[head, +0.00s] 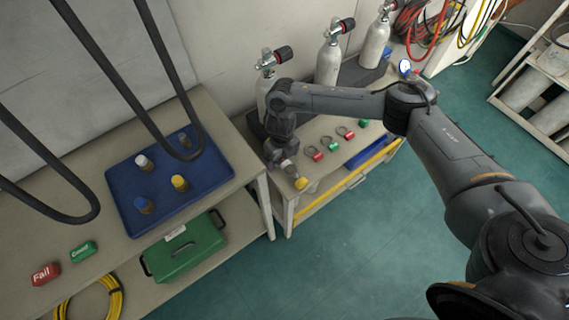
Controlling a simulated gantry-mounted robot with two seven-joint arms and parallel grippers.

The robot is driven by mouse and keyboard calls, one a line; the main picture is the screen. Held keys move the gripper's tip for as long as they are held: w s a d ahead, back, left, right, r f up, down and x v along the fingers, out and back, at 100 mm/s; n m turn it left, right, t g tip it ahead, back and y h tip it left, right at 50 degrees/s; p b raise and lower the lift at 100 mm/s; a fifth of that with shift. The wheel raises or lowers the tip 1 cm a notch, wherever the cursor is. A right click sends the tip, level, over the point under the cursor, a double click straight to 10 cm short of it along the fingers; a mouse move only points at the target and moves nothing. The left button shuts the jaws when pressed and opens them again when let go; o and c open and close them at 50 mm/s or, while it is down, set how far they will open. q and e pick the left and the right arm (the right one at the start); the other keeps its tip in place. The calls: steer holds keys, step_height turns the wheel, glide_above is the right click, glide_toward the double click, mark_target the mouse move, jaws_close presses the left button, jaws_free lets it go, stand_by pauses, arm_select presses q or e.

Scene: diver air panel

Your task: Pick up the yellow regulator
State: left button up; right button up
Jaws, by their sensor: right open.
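A yellow piece (301,184), which looks like the yellow regulator, lies at the near left end of the right-hand bench (327,194). My right arm reaches across from the right and bends down over this bench. My right gripper (291,169) is open, pointing down right at the yellow piece. The wrist hides part of the gripper, and I cannot tell whether the fingers touch the piece. Another yellow-topped item (180,183) stands in the blue tray (215,178) on the left bench. My left gripper is not in view.
Red (318,156) and green (306,172) ringed pieces lie in a row right of the gripper. Grey cylinders with valves (328,65) stand behind my forearm. A green case (185,247) is below the tray. Dark hoses hang at left. The floor in front is clear.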

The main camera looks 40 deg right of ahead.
steer(key=shift+f, duration=0.3)
steer(key=c, duration=1.5)
steer(key=shift+r, duration=0.2)
steer(key=shift+r+p, duration=0.3)
steer(key=shift+r, duration=0.2)
step_height(320, 180, up, 3)
steer(key=shift+r+p, duration=0.1)
steer(key=shift+p, duration=0.55)
steer(key=s+r+p, duration=0.1)
steer(key=s+r, duration=0.1)
steer(key=s, duration=0.2)
steer(key=s+r+p, duration=0.1)
steer(key=s+r, duration=0.1)
steer(key=s, duration=0.1)
steer(key=s+d+r+p, duration=0.1)
steer(key=s+r+p, duration=0.1)
steer(key=s, duration=0.2)
steer(key=shift+s+r, duration=0.3)
steer(key=shift+w, duration=0.1)
